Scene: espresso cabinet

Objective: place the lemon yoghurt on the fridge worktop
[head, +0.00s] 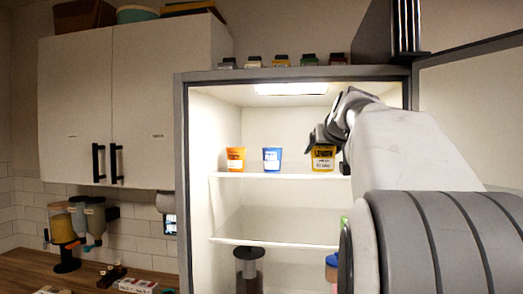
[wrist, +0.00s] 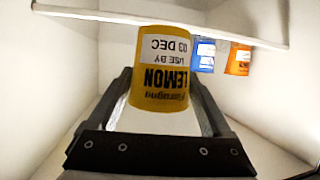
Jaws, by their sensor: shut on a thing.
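The lemon yoghurt is a yellow cup with a white label. In the wrist view the lemon yoghurt (wrist: 160,92) sits between the fingers of my gripper (wrist: 163,95) and appears upside down, with "LEMON" and "USE BY 03 DEC" legible. In the head view the lemon yoghurt (head: 323,158) is at the right end of the upper shelf (head: 280,176) in the open fridge. My gripper (head: 328,140) reaches in from the right and is shut on the cup. I cannot tell whether the cup touches the shelf. I cannot make out a fridge worktop.
A blue cup (head: 272,160) and an orange cup (head: 235,158) stand left on the same shelf. A lower shelf (head: 275,232) is mostly clear. A dark container (head: 249,268) stands below it. Small jars (head: 281,60) line the fridge top. A wooden counter (head: 30,275) is at lower left.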

